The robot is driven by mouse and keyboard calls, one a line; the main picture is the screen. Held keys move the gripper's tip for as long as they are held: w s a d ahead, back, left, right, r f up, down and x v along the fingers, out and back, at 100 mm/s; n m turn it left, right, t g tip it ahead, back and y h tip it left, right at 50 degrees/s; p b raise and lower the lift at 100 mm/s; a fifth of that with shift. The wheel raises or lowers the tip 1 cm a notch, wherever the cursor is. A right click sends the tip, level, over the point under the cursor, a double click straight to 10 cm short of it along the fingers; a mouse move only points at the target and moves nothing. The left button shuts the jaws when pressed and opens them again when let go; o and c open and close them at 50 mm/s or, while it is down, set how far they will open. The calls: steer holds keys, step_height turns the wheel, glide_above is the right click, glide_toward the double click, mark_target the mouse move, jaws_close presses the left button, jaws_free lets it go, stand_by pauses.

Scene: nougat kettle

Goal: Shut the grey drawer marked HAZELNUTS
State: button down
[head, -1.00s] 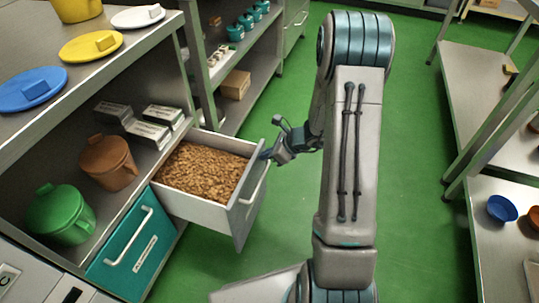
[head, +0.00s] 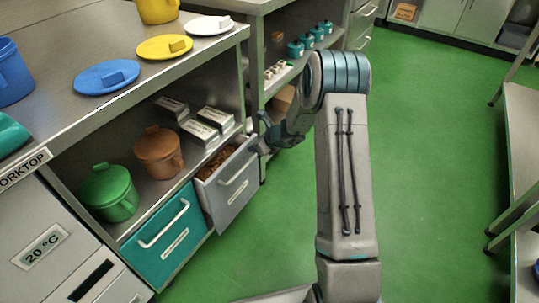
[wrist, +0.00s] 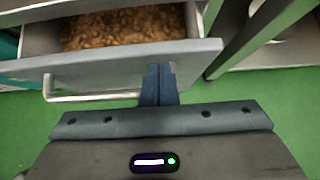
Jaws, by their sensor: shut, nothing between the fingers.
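The grey drawer (head: 231,188) stands partly open below the shelf, with a pale bar handle and a small label too small to read. Brown nuts lie inside it; they show in the head view through a narrow gap and in the wrist view (wrist: 120,28). In the wrist view the drawer's front panel (wrist: 110,62) runs across the picture, its handle to the left of my fingers. In the head view my gripper (head: 262,147) is at the drawer's right end.
A closed teal drawer (head: 166,237) is left of the grey one. A green pot (head: 108,193), a brown pot (head: 158,152) and white boxes (head: 202,133) stand on the shelf above. A steel bench (head: 522,150) is at right; green floor between is clear.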

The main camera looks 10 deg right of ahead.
steer(key=w+a, duration=0.3)
steer(key=shift+w+a, duration=0.2)
steer(key=shift+a, duration=0.05)
steer(key=shift+w+a+r, duration=0.1)
steer(key=shift+w+a, duration=0.3)
steer(key=shift+w, duration=0.15)
